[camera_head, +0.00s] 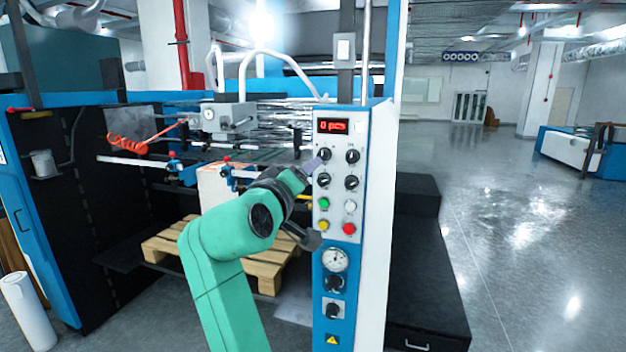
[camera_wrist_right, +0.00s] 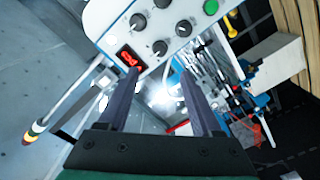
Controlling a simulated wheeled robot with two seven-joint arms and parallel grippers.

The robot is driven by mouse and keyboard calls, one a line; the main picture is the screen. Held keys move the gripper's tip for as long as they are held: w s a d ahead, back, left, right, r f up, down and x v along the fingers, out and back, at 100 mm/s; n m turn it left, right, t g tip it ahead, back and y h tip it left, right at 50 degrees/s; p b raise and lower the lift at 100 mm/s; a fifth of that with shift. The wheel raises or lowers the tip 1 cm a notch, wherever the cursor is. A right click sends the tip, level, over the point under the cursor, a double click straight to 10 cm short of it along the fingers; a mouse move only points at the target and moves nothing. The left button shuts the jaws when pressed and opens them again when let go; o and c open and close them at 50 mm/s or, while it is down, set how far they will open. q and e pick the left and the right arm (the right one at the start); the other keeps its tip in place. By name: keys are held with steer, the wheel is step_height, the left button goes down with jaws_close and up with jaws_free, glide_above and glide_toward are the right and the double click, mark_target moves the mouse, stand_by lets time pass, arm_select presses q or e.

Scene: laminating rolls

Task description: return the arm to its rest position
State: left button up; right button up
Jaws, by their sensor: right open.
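My green right arm (camera_head: 225,245) reaches up from the bottom of the head view to the machine's control panel. Its right gripper (camera_head: 318,160) is at the upper left knob of the panel (camera_head: 322,205); whether it touches the knob cannot be told. In the right wrist view the two dark fingers of the gripper (camera_wrist_right: 160,85) are apart with nothing between them. The panel (camera_wrist_right: 150,25) shows there beyond the fingers, with its red display (camera_wrist_right: 129,59), dark knobs and green button. My left gripper is not in view.
The laminating machine (camera_head: 255,97) stands behind the arm, with a wooden pallet (camera_head: 165,243) below. Black steps (camera_head: 425,285) stand right of the panel. A white roll (camera_head: 27,312) stands at the far left.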

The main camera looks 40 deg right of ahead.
steer(key=shift+s+a, duration=0.4)
